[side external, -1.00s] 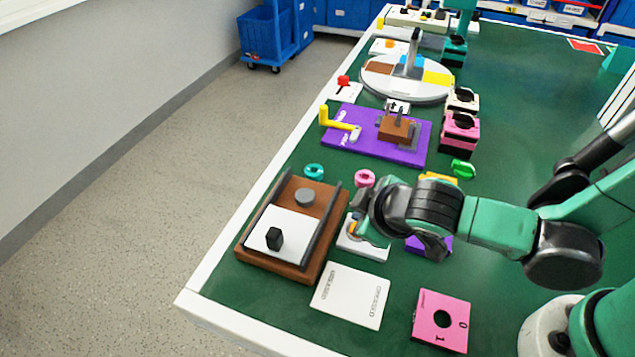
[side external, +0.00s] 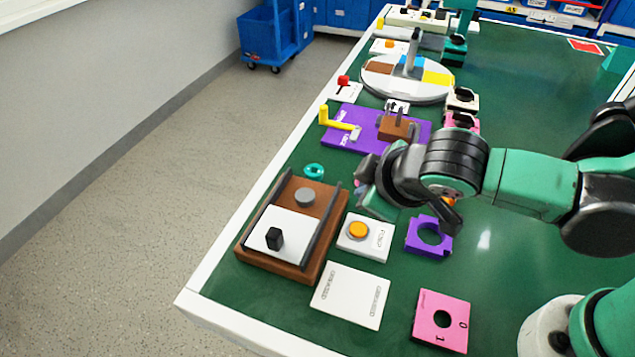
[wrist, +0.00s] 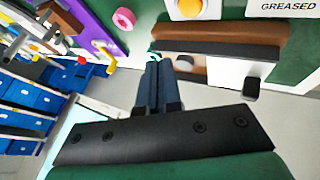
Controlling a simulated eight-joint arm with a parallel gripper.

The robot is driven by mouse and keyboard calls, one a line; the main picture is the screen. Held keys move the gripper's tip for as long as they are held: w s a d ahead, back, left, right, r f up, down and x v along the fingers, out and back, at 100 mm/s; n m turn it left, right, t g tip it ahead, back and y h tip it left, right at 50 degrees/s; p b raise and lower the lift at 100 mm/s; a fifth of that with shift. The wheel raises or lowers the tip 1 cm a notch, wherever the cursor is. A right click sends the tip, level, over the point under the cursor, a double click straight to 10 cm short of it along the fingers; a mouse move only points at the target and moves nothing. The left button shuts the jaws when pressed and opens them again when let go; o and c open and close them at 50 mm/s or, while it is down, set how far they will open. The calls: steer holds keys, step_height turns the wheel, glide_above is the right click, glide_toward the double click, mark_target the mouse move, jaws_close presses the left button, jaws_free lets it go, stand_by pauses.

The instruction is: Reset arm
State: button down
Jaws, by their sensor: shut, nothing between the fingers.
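My gripper (side external: 366,196) is shut and empty. In the side external view it hangs above the table, behind the white plate (side external: 380,240) with the orange round button (side external: 358,230), and is apart from it. The button is in full view. In the wrist view my two dark fingers (wrist: 161,68) are together, with nothing between them. The orange button (wrist: 188,8) shows at the top edge there. The pink plate (side external: 442,335) marked 0 and 1, with a dark round hole, lies flat near the front edge, away from my gripper.
A brown wooden tray (side external: 256,263) with a black knob stands at the left edge. A white labelled plate (side external: 350,296), a purple piece (side external: 430,237) and a teal ring (side external: 314,171) lie near. A purple board (side external: 347,146) with a yellow handle stands farther back. The green right side is mostly clear.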

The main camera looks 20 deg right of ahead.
stand_by(0.3)
steer(key=d+r+m, duration=0.2)
steer(key=d+m, duration=0.2)
steer(key=d, duration=0.3)
steer(key=s+d+r+m, duration=0.1)
steer(key=d+r+m, duration=0.2)
steer(key=d, duration=0.5)
steer(key=shift+s+m+y, duration=0.3)
steer(key=shift+m, duration=0.2)
steer(key=shift+a+r, duration=0.1)
steer(key=shift+r, duration=0.05)
steer(key=w+a+r+n+g, duration=0.1)
steer(key=a+n+g, duration=0.2)
steer(key=a+n, duration=0.4)
steer(key=w+a+r+n+g, duration=0.1)
steer(key=a+n+g, duration=0.3)
steer(key=n, duration=1.6)
steer(key=shift+a+r, duration=0.2)
steer(key=shift+a, duration=1.9)
